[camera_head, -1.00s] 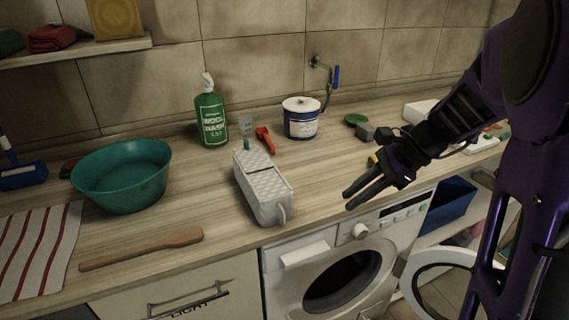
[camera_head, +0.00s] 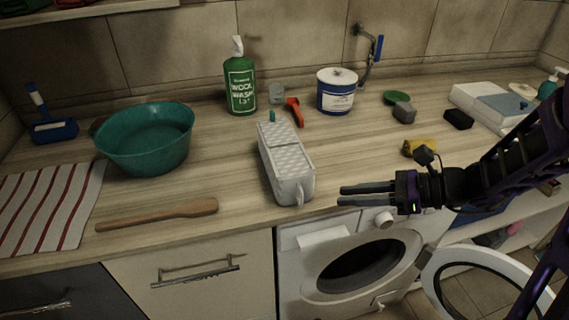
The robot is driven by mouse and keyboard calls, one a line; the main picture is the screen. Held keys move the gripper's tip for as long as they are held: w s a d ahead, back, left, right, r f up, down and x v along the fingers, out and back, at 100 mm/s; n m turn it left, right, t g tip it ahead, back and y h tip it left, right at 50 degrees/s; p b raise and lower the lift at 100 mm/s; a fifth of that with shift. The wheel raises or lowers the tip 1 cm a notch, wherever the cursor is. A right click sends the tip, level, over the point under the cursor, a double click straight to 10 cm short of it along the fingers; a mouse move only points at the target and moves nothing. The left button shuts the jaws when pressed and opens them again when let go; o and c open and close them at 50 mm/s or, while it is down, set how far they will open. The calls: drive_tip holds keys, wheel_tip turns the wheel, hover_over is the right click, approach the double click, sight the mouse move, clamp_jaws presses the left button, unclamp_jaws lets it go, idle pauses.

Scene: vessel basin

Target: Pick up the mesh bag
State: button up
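The pale grey-white bag-like item with a dimpled, mesh-like top (camera_head: 284,152) lies lengthwise on the worktop, its near end close to the front edge. A band crosses its top and a small loop hangs at its near end. I take it as the mesh bag; no other thing in view looks like one. My gripper (camera_head: 339,195) is to the right of its near end, fingers pointing left, apart from it. The two fingers are parallel with a gap between them and nothing held. How high the gripper is above the counter edge is hard to tell.
A green bottle (camera_head: 240,85), an orange-red item (camera_head: 294,112) and a blue-white tub (camera_head: 336,97) stand behind. A teal basin (camera_head: 146,145) and wooden spoon (camera_head: 160,214) are left. The washer door (camera_head: 440,290) hangs open below.

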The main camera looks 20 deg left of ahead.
drive_tip(key=b+x, duration=0.1)
drive_tip(key=x, duration=0.7)
drive_tip(key=shift+a+f, duration=0.15)
drive_tip(key=shift+a, duration=0.1)
clamp_jaws()
idle(1.1)
